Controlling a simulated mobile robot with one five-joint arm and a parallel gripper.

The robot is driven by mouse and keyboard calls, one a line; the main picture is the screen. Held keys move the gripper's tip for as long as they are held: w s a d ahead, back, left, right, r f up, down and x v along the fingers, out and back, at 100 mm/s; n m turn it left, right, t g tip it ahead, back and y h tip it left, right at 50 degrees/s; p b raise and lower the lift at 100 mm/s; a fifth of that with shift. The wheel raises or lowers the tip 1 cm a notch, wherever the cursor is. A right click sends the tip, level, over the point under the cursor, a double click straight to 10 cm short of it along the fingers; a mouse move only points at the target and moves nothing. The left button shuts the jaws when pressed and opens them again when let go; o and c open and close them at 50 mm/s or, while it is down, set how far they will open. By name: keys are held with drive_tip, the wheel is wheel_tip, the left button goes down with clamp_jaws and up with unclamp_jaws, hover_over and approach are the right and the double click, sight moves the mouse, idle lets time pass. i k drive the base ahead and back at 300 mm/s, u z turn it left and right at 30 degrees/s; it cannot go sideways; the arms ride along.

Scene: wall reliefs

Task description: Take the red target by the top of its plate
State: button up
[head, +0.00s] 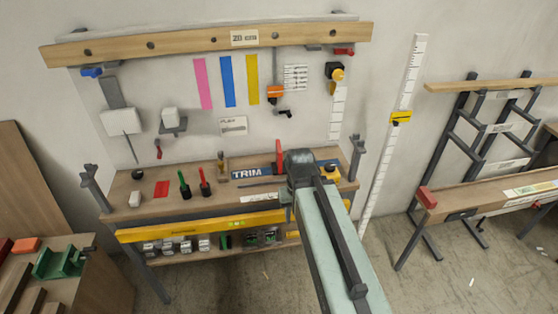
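A thin upright red plate (279,153), which looks like the red target, stands on the wooden bench shelf beside the TRIM sign. Its lower part is partly hidden by the dark end of my arm. My arm reaches in from the bottom right, and its dark end (299,160) appears just right of the red plate. Fingers cannot be made out there, so I cannot tell whether my gripper is open or shut. Whether it touches the plate is also unclear.
The bench (133,202) also bears a flat red piece (161,189), green and red-handled tools, and the TRIM sign (252,172). A yellow level (215,226) runs along its front. A white ruler (385,160) leans on the wall at right. The floor in front is mostly clear.

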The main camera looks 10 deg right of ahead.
sight(279, 158)
drive_tip(key=u, duration=3.5)
drive_tip(key=k, duration=0.9)
drive_tip(key=z, duration=1.35)
drive_tip(key=i, duration=1.7)
drive_tip(key=u, duration=0.05)
